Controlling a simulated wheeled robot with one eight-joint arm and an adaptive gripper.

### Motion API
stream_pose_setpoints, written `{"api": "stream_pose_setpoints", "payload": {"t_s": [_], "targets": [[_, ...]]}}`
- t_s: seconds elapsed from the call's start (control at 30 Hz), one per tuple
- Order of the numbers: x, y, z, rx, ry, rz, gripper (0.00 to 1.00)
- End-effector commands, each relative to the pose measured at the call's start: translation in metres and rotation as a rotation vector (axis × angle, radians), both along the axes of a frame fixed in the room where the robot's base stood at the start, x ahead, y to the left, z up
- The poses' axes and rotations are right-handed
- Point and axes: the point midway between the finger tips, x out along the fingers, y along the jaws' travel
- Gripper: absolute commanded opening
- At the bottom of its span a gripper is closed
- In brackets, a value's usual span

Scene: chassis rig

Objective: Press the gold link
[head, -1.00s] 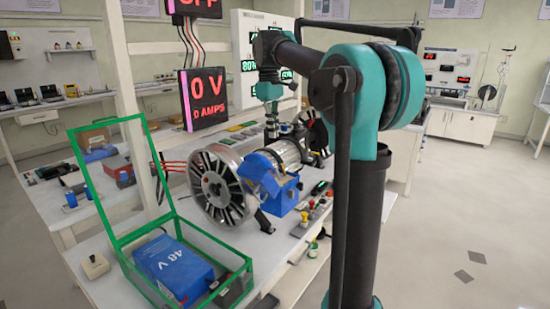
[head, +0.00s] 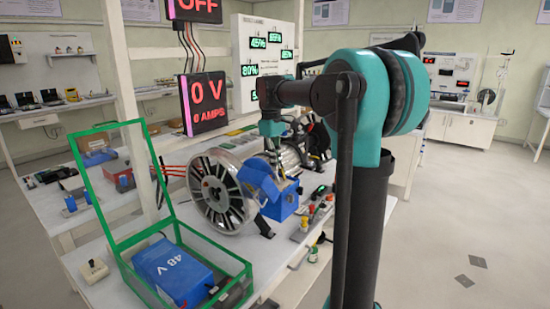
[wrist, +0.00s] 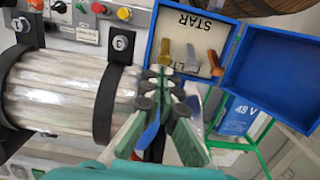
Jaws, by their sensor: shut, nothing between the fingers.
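The open blue box (head: 278,204) stands at the front of the motor in the head view. In the wrist view the same box (wrist: 155,30) has a white panel lettered STAR, with three short links. The left link (wrist: 165,50) looks dull gold, the middle one (wrist: 190,57) greyish, and the right one (wrist: 214,62) copper-brown. Blur makes the gold shade uncertain. My gripper (wrist: 163,78) is shut and empty, with its tips just below the left link in the picture. I cannot tell whether they touch it. In the head view my gripper (head: 277,160) is over the box, small and partly hidden.
The ribbed motor body (wrist: 65,90) with black straps lies left of my gripper. The box lid (wrist: 275,70) stands open at right. Push buttons (wrist: 97,8) line the bench beyond. A green-framed case holds a blue 48 V battery (head: 172,272). A spoked wheel (head: 217,190) stands nearby.

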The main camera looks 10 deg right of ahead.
Motion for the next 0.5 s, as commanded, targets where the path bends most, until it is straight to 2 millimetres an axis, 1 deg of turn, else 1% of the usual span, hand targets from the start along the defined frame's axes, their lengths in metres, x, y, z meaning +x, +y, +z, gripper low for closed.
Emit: {"api": "stream_pose_setpoints", "payload": {"t_s": [0.5], "targets": [[-0.0018,-0.0015,0.0012,0.023,-0.023,-0.001,0.0]]}}
